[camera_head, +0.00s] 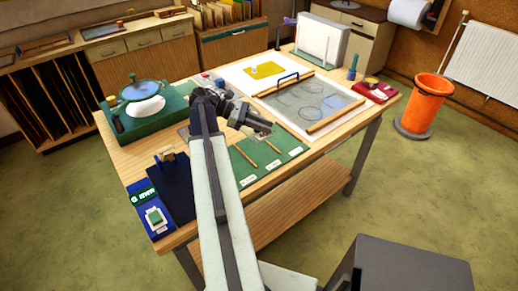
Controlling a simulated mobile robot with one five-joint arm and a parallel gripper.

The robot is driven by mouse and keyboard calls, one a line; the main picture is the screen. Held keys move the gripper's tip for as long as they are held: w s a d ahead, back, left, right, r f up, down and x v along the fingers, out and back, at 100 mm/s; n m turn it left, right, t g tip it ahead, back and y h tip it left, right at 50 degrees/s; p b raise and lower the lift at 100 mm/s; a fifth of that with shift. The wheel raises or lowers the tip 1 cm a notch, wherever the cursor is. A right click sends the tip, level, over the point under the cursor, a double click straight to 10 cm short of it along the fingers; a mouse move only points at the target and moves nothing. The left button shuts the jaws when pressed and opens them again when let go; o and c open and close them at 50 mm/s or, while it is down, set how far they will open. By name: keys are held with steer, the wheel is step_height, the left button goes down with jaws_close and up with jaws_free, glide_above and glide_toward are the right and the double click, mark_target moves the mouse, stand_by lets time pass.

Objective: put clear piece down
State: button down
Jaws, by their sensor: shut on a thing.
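My gripper (266,126) is over the middle of the wooden workbench (180,78), at the left edge of the white sheet with the leaded panel. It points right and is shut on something. I cannot make out the clear piece itself; it is too small or see-through, or hidden by the jaws. The leaded panel (310,100) shows grey glass with round outlines. A wooden strip (335,115) lies along its front and another along its back. A green mat (283,148) with thin wooden sticks and white labels lies just in front of my gripper.
A green base with a round dish (140,91) stands at the back left. A yellow sheet (265,70) lies on white paper behind the panel. A red tray (374,91) is at the right, dark blue cloth (172,187) at the front left. An orange bin (427,104) stands on the floor.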

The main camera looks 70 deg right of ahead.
mark_target(264, 151)
step_height(264, 151, down, 10)
steer(key=b, duration=0.8)
steer(key=shift+r+b, duration=0.15)
steer(key=shift+b, duration=0.15)
steer(key=shift+r, duration=0.2)
steer(key=shift+f, duration=0.1)
steer(key=c, duration=1.3)
jaws_free()
steer(key=shift+o, duration=0.2)
steer(key=shift+w+r+p, duration=0.2)
steer(key=shift+r+p, duration=0.1)
steer(key=shift+p, duration=0.05)
steer(key=p+v, duration=0.2)
steer(key=v, duration=0.5)
steer(key=shift+p, duration=0.35)
steer(key=shift+f, duration=0.1)
